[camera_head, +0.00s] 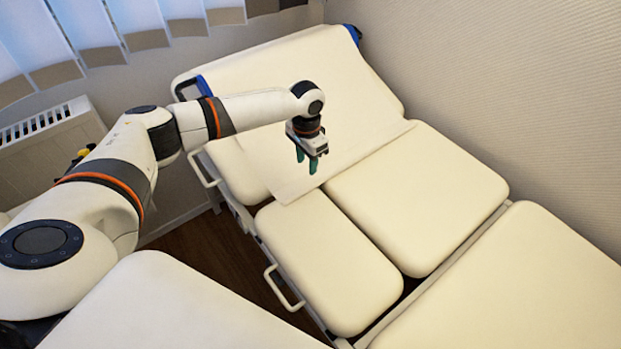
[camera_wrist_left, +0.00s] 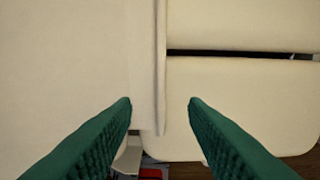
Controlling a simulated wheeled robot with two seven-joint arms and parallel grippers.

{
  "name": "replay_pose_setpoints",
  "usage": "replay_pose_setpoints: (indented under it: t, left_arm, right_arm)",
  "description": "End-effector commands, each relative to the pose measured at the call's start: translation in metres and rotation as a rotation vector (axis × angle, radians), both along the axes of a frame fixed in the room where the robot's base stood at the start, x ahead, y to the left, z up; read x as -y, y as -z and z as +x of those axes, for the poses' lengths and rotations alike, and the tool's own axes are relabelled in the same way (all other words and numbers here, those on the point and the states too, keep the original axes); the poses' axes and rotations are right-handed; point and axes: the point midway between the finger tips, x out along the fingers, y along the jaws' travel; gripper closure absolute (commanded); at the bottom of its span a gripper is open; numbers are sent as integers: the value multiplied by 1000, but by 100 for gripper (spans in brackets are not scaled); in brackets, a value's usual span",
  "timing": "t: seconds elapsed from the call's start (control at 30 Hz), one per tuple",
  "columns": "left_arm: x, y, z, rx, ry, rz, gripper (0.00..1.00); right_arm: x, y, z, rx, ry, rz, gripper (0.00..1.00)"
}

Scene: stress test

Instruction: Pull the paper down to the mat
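A cream paper sheet (camera_head: 335,85) covers the raised head section of the treatment bed. Its free lower edge lies at the start of the flat cream pads (camera_head: 415,195). In the left wrist view the paper's raised edge (camera_wrist_left: 160,65) runs lengthwise, pointing between the fingertips. My left gripper (camera_head: 307,165) is over the paper near its lower left edge; its green fingers are open with nothing held. In the left wrist view the open fingers (camera_wrist_left: 160,103) stand either side of the edge's near end. I cannot tell whether they touch it. No separate mat is distinguishable from the pads.
The bed's pads are split by dark gaps. Metal side handles (camera_head: 283,290) stick out on its left side. A wall (camera_head: 510,70) borders the right side. A white radiator (camera_head: 45,130) stands at left under blinds (camera_head: 90,35). Dark wooden floor (camera_head: 225,245) shows left of the bed.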

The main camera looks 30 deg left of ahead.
Motion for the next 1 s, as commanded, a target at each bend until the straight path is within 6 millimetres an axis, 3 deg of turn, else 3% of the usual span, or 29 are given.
replay_pose_setpoints:
  t: [0.1, 0.2, 0.5, 0.9, 1.0]
  left_arm:
    - [0, 25, -1, -3, -1, 1, 60]
    - [0, 46, 0, -3, 1, 1, 60]
    - [1, 90, 0, -1, 1, 2, 60]
    - [1, 98, 0, 0, 2, 0, 60]
    - [0, 98, 0, 0, 2, 0, 75]
  right_arm:
    - [1, 0, -21, -33, 0, -3, 100]
    - [1, 0, -25, -37, 0, -3, 100]
    - [0, -1, 6, 10, 0, 1, 100]
    - [0, 0, -4, -6, 0, 0, 100]
    - [0, 0, -7, -9, 0, 0, 100]
